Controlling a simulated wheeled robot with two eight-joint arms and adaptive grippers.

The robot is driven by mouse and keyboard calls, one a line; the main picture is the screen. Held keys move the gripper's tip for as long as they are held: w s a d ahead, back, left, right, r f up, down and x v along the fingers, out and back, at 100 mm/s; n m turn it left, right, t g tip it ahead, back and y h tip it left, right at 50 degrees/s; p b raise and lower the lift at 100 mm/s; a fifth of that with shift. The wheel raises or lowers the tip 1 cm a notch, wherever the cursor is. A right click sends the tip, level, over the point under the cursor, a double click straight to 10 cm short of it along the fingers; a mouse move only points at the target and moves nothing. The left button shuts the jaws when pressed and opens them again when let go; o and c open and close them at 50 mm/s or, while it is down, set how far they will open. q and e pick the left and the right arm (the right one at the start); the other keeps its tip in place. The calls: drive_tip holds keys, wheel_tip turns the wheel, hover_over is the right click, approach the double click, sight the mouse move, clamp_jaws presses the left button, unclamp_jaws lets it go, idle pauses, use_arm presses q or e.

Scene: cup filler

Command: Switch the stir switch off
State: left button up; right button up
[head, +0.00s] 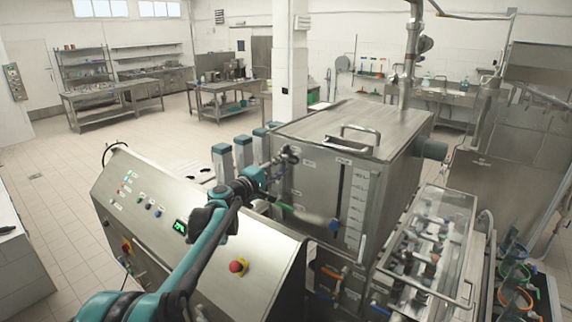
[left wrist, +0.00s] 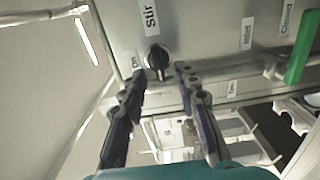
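In the head view my left gripper (head: 284,160) is at the left front of the steel tank (head: 335,135) and hides the switch. My right gripper is not in view.
A green valve handle (left wrist: 301,48) near the Inlet and Closed labels is right of the switch. A sloped control console (head: 190,235) with a red button (head: 238,267) lies below my left arm. A clear-covered rack (head: 430,240) stands right of the tank.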

use_arm(q)
drive_tip(key=v, duration=0.9)
drive_tip(key=shift+w+d, duration=0.1)
